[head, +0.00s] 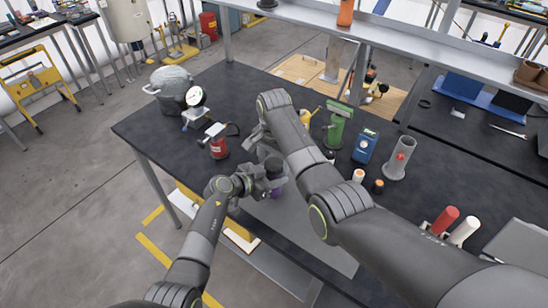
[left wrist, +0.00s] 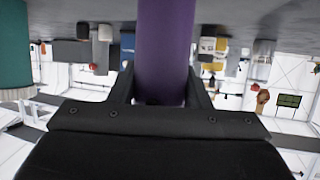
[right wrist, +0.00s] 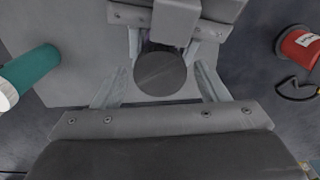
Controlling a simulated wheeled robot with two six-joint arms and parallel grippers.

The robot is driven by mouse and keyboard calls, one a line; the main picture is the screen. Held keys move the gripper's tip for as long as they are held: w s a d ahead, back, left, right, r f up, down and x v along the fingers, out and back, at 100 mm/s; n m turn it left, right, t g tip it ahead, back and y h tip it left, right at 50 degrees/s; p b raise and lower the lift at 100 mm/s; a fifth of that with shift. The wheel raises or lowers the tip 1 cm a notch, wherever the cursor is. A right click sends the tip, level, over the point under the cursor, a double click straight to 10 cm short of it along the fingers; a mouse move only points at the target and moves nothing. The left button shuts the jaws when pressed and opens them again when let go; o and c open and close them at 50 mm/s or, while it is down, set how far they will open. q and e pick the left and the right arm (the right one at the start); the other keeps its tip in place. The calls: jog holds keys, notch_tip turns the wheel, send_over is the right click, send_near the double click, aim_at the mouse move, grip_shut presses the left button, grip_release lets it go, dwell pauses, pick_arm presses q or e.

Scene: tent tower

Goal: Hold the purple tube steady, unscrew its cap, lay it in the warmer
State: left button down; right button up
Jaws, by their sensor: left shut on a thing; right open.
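The purple tube (left wrist: 165,45) stands upright in the jaws of my left gripper (left wrist: 160,95), which is shut on it. In the head view a little of the tube (head: 277,190) shows beside that gripper. Its round dark grey cap (right wrist: 160,74) is seen from above in the right wrist view. My right gripper (right wrist: 158,82) is open, with a finger on either side of the cap and visible gaps. In the head view the right arm partly hides this area. I cannot tell which object is the warmer.
A teal cylinder with a white end (right wrist: 30,72) is near the grippers. A green stand (head: 338,125), a blue device (head: 365,146) and a grey flanged cylinder (head: 400,160) stand to the right. A grey mat (head: 320,240) lies at the front.

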jog(key=shift+c, duration=0.5)
jog(key=c, duration=0.9)
jog(key=n, duration=0.6)
jog(key=shift+n, duration=0.4)
jog(key=o, duration=1.1)
jog(key=shift+r, duration=2.4)
jog(key=shift+c, duration=0.5)
jog(key=shift+r+m, duration=1.1)
jog(key=shift+r, duration=0.35)
jog(key=shift+f, duration=3.8)
